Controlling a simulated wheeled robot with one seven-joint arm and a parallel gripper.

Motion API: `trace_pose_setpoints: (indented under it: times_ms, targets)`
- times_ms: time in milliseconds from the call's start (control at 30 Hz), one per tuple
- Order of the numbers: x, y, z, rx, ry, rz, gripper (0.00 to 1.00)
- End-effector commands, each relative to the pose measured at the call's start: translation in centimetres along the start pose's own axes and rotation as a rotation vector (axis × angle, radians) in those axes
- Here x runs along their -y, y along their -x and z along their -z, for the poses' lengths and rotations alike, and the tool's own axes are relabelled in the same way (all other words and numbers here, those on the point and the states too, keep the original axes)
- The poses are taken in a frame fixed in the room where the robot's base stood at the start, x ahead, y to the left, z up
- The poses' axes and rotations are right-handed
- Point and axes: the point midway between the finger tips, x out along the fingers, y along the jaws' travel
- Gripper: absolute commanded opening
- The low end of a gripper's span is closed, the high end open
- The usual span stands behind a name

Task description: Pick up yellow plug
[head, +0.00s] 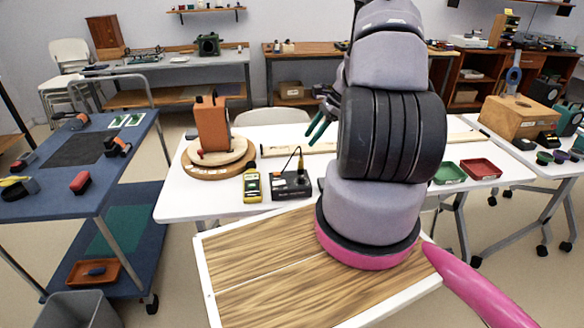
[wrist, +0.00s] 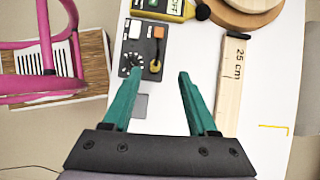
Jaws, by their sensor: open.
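The yellow plug (wrist: 155,66) is a small round orange-yellow piece at the lower right of a black control box (wrist: 134,46). A dark lead runs from it toward the box's top edge. In the head view the box (head: 291,188) lies on the white table, with a thin lead arching above it. My gripper (wrist: 159,76) has two green fingers spread apart with nothing between them. In the wrist view the plug shows between the fingertips; the height gap cannot be told exactly. In the head view the green fingers (head: 318,128) are partly hidden behind my arm.
A yellow meter (head: 252,184) stands left of the box. Round wooden discs (head: 212,165) carry an orange-brown block (head: 212,124). A long wooden strip marked 25 cm (wrist: 233,85) lies right of the fingers. Green (head: 450,174) and red (head: 481,169) trays are farther right.

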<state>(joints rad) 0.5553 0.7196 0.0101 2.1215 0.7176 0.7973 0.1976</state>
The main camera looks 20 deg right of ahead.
Motion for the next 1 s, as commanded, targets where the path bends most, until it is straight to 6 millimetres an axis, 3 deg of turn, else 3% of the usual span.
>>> trace_pose_setpoints:
  times_ms: [167, 400, 667, 1000]
  targets:
    - [-0.3, -1.9, 1.6, 0.014, -0.059, -0.005, 0.59]
    - [-0.4, -5.6, 1.6, 0.016, -0.061, -0.007, 0.59]
    - [-0.4, -7.7, 1.6, 0.015, -0.059, -0.006, 0.59]
    - [-0.4, -12.1, 1.8, 0.014, -0.058, -0.005, 0.59]
